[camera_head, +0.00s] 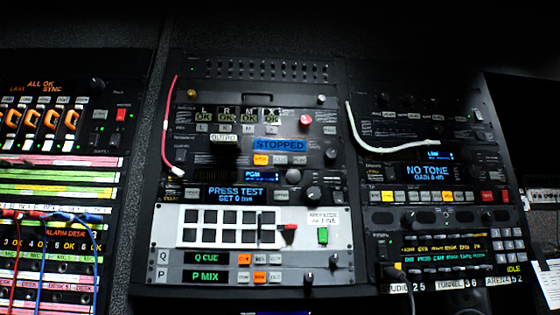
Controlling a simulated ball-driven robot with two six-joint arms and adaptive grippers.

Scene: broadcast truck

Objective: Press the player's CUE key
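A rack unit in the middle rack has a blue display reading STOPPED (279,145). Under that display is a row of small keys with a lit orange key (261,160) and paler keys (285,160) to its right. The key legends are too small to read, so I cannot tell which one is CUE. Lower down, a strip with a green Q CUE display (207,258) has a lit orange key (244,259) and grey keys beside it. Neither of my grippers shows in the head view.
A red cable (168,125) hangs at the middle rack's left, and a white cable (365,140) loops over the right rack. A pale panel (340,262) with dark square pads projects below. Red and blue cables (40,250) hang on the left rack.

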